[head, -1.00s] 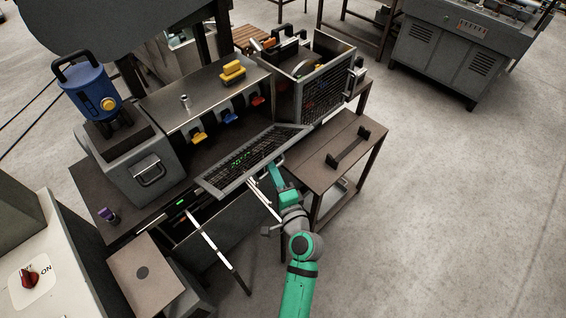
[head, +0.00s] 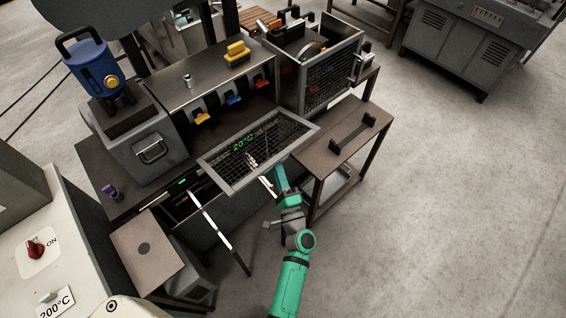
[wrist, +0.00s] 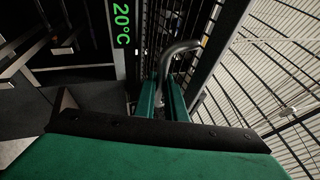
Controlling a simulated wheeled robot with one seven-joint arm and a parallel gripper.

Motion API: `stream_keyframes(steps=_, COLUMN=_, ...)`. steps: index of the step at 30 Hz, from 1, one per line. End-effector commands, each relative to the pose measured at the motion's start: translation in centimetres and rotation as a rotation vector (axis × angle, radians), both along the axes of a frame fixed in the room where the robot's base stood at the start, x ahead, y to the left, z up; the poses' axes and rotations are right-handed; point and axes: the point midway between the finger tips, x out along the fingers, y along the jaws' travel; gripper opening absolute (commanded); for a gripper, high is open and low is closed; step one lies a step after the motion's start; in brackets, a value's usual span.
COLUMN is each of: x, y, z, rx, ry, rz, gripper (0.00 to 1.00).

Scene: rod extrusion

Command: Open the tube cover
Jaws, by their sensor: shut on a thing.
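The tube cover (head: 215,175) is a grey-framed black mesh panel on the front of the workbench, in the middle of the head view. Its mesh also fills the top middle of the wrist view, inside a dark frame (wrist: 216,50). A bent metal handle (wrist: 181,47) stands out from it. My gripper (wrist: 161,98) has its two green fingers shut on this handle. In the head view my gripper (head: 272,180) is at the cover's near edge, and the grip itself is too small to make out. The cover looks tilted; its exact angle is unclear.
A green 20°C display (head: 243,142) shows at the cover, also in the wrist view (wrist: 122,24). A brown side table (head: 325,160) stands close right of my arm. A second mesh-fronted box (head: 325,82) is behind. The floor at right is clear.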

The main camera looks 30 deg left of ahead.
Motion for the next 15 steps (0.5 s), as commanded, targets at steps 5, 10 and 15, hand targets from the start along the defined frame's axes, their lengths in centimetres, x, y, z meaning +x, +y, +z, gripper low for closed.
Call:
stream_keyframes(steps=5, x=-0.50, y=0.91, z=-0.24, rx=0.011, ry=-0.003, rz=0.019, gripper=0.00)
stream_keyframes(steps=10, x=-0.56, y=1.01, z=-0.26, rx=0.011, ry=-0.005, rz=0.022, gripper=0.00)
stream_keyframes(steps=15, x=-0.59, y=1.05, z=-0.24, rx=0.011, ry=-0.005, rz=0.023, gripper=0.00)
